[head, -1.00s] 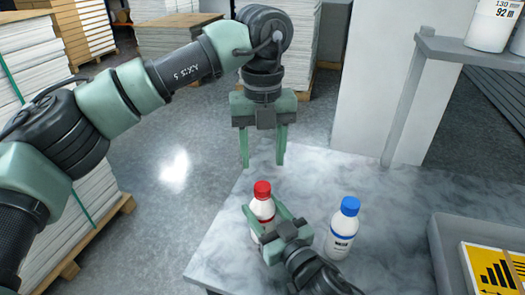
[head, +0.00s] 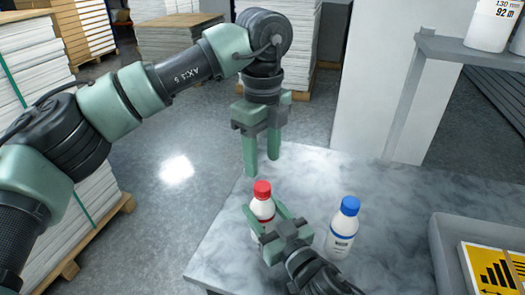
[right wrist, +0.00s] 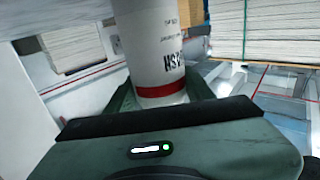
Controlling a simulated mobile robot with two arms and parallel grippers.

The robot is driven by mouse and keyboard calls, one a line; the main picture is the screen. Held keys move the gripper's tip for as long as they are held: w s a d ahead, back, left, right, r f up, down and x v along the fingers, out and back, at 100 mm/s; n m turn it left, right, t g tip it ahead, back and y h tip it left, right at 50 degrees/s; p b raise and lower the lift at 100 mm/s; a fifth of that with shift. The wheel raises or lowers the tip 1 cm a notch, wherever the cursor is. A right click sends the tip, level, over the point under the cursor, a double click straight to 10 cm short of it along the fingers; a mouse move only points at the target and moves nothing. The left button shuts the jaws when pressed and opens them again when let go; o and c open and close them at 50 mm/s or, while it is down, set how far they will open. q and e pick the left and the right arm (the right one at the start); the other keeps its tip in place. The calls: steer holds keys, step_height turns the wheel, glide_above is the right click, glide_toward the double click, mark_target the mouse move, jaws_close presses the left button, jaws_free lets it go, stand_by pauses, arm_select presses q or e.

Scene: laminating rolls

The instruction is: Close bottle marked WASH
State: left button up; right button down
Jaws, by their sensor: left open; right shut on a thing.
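The white bottle with a red cap (head: 262,205) stands upright on the marbled table. Its label shows upside down in the right wrist view (right wrist: 158,55) and appears to read WASH. The red cap (head: 262,189) sits on the bottle's top; how tight it is cannot be told. My right gripper (head: 264,212) is shut around the bottle's body, below the cap. My left gripper (head: 261,166) points down, open and empty, just above the red cap and apart from it.
A white bottle with a blue cap (head: 342,229) stands just right of my right gripper. A grey tray (head: 443,250) with a yellow sign lies at the table's right. A grey shelf (head: 470,50) with white containers stands behind. The marbled table (head: 340,175) is clear at the back.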

mark_target(262, 186)
arm_select(q)
step_height(262, 186, down, 7)
steer(key=shift+f, duration=0.1)
stand_by(0.3)
